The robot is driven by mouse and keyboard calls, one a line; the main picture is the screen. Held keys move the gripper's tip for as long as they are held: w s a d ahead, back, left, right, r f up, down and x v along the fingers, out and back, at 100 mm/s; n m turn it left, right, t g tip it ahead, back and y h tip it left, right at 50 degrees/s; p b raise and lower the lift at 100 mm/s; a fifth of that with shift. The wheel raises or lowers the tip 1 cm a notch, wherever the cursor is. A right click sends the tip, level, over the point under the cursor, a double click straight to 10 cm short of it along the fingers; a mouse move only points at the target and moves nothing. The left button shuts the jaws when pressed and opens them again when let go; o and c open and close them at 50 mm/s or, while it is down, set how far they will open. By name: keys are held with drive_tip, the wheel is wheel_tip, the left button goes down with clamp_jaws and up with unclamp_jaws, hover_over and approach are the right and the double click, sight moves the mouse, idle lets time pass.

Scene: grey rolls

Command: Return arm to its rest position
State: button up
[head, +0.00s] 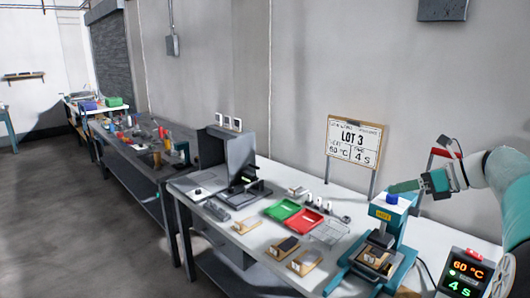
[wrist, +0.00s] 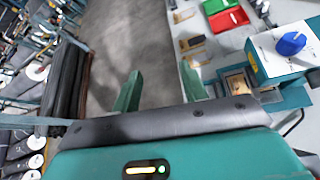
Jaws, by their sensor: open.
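My arm (head: 503,172) reaches in from the right edge in the head view, white with teal parts. My gripper (head: 403,187) is at its end, pointing left, over the teal press (head: 390,232) with a blue knob (head: 392,199). In the wrist view, my gripper (wrist: 160,92) has its two green fingers apart with nothing between them, and bare floor shows behind. The press (wrist: 282,60) and its blue knob (wrist: 291,43) are right of the fingers there. Whether the gripper touches the press is not clear.
The white table (head: 262,240) holds a green tray (head: 282,209), a red tray (head: 305,222) and small wooden-based pieces. A LOT 3 sign (head: 353,143) stands behind. A display (head: 466,275) is at lower right. Dark rolls (wrist: 67,85) are at left in the wrist view.

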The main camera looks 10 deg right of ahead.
drive_tip(key=s+a+f+n+g+h, duration=0.2)
drive_tip(key=s+a+n, duration=0.35)
drive_tip(key=a, duration=0.45)
drive_tip(key=s+a+f+n+g+h, duration=0.2)
drive_tip(key=s+a+f+n, duration=0.15)
drive_tip(key=a+n, duration=0.45)
drive_tip(key=s+a+f+n+h, duration=0.2)
drive_tip(key=s+a+f+n, duration=0.1)
drive_tip(key=s+n, duration=0.4)
drive_tip(key=s+a+f+n+t+h, duration=0.1)
drive_tip(key=s+a+f+n, duration=0.3)
drive_tip(key=s+n, duration=0.4)
drive_tip(key=shift+s+a+f+n+h, duration=0.25)
drive_tip(key=shift+f+n+h, duration=0.3)
drive_tip(key=shift+n+h, duration=0.3)
drive_tip(key=shift+c, duration=0.7)
drive_tip(key=shift+d, duration=0.2)
